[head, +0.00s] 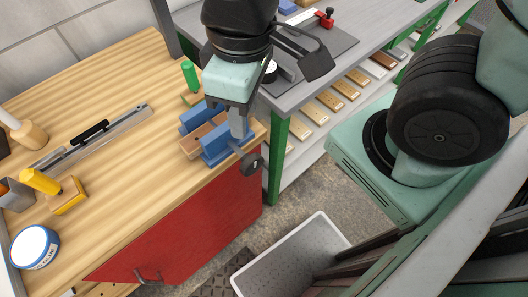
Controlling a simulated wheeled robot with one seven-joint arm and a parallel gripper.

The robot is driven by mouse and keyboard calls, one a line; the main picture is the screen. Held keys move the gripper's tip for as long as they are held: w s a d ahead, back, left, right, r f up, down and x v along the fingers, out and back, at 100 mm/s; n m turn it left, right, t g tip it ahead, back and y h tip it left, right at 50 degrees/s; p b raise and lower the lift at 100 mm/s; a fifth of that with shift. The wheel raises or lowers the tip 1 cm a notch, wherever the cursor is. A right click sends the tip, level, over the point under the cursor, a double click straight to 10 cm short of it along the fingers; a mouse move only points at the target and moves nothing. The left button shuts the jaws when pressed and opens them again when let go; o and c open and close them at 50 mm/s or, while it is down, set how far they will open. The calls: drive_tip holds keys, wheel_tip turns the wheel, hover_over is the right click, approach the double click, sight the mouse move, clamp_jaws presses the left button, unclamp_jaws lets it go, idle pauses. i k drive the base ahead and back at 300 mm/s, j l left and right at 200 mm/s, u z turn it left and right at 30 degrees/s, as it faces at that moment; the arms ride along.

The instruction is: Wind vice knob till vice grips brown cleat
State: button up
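The blue vice (222,157) is at the right front edge of the wooden workbench. The brown cleat (203,139) lies between its two blue jaws; whether both jaws touch it is hard to tell. The dark round vice knob (251,163) sticks out past the bench edge on the vice's right side. My gripper (240,133) points down from above, over the right end of the vice. Its grey finger end is just above the knob, seemingly apart from it. The fingers overlap in this view, so their opening is hidden.
Left on the wooden bench (110,184) are a metal rule (118,126), a yellow-handled tool (42,181) and a round tin (35,247). A green-handled tool (190,76) stands behind the vice. A grey bin (290,262) is on the floor; a grey bench (350,30) stands at the back.

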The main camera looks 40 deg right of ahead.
sight(251, 163)
drive_tip(key=z, duration=0.45)
drive_tip(key=j+z, duration=0.1)
drive_tip(key=z, duration=0.8)
drive_tip(key=k+z, duration=0.1)
drive_tip(key=z, duration=0.4)
drive_tip(key=k+j+z, duration=0.1)
drive_tip(key=k, duration=0.5)
drive_tip(key=k+j+z, duration=0.1)
drive_tip(key=k, duration=0.5)
